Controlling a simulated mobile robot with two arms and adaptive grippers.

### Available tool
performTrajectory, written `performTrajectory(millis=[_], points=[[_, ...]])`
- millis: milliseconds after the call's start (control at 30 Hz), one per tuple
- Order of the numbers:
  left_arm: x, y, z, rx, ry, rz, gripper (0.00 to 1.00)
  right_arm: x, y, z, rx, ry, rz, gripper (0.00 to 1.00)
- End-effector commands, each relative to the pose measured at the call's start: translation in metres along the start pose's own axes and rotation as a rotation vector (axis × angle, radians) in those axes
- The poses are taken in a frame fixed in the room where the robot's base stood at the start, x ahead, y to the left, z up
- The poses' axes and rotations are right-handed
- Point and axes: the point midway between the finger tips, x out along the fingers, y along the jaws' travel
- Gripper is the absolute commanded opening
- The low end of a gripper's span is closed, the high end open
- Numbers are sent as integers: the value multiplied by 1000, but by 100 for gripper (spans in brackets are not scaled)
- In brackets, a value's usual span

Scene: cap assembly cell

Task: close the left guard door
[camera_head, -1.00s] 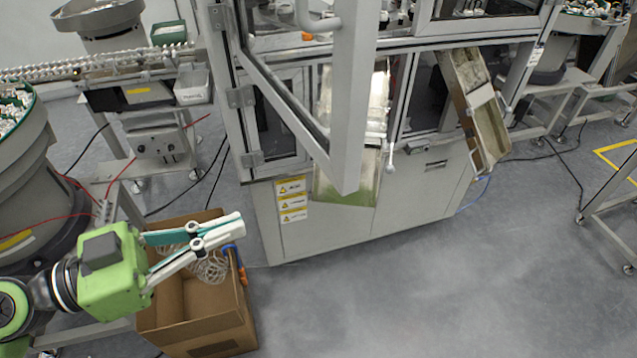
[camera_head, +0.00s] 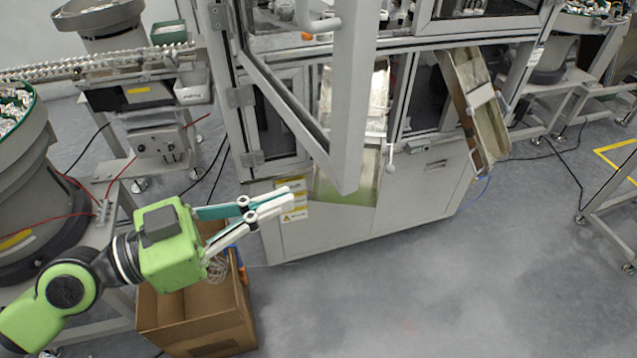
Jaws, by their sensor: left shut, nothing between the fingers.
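The left guard door (camera_head: 347,110) is a grey-framed panel hinged on the left post of the machine (camera_head: 408,192). It stands open, swung out toward me, with its free edge post near the picture's middle. A grey handle (camera_head: 319,24) shows on it near the top. My left gripper (camera_head: 290,196) is shut and empty, fingers pointing right. In the picture it lies in front of the warning labels on the cabinet, below and left of the door's lower corner, apart from the door. My right gripper is not in view.
An open cardboard box (camera_head: 195,318) stands on the floor below my left arm. A bowl feeder (camera_head: 35,170) is at the left. A sloped chute (camera_head: 474,105) sticks out at the machine's right. The floor in front (camera_head: 430,290) is clear.

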Motion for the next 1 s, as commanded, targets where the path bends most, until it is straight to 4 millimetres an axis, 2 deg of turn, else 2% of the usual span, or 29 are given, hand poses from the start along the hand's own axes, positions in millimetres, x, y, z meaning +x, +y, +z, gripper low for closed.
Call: performTrajectory(millis=[33,100,433,700,1000], points=[[5,0,-2,5,3,1,0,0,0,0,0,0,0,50],[14,-2,-9,-3,6,-3,0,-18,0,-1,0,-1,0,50],[53,0,-6,-3,3,0,0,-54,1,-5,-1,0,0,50],[67,0,-2,0,1,-1,0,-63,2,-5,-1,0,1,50],[68,0,0,1,0,0,0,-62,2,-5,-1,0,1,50]])
